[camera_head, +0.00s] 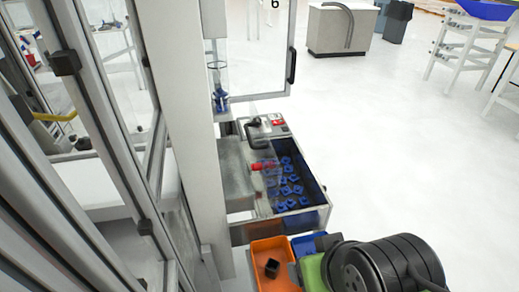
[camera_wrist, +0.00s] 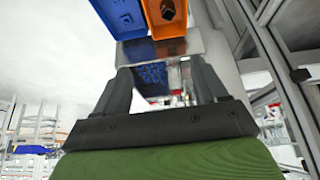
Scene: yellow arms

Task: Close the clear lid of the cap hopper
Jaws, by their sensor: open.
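The cap hopper (camera_head: 318,212) is a grey-rimmed open box with several blue caps inside, at the centre of the head view. A see-through panel, which looks like the clear lid (camera_head: 266,150), stands raised at the hopper's left side, with a red piece on it. Its exact edges and tilt are hard to make out. In the wrist view the hopper's blue inside (camera_wrist: 150,78) shows between the fingers, farther off. My gripper (camera_wrist: 162,76) is open, with nothing between its fingers. In the head view only my arm and green wrist show at bottom right, in front of the hopper; the fingers are not clear.
An orange bin (camera_head: 268,252) and a blue bin (camera_head: 306,244) stand just before the hopper; the orange one holds a dark part. A metal post (camera_head: 186,120) and framed panels close off the left. A clear door (camera_head: 265,50) stands behind.

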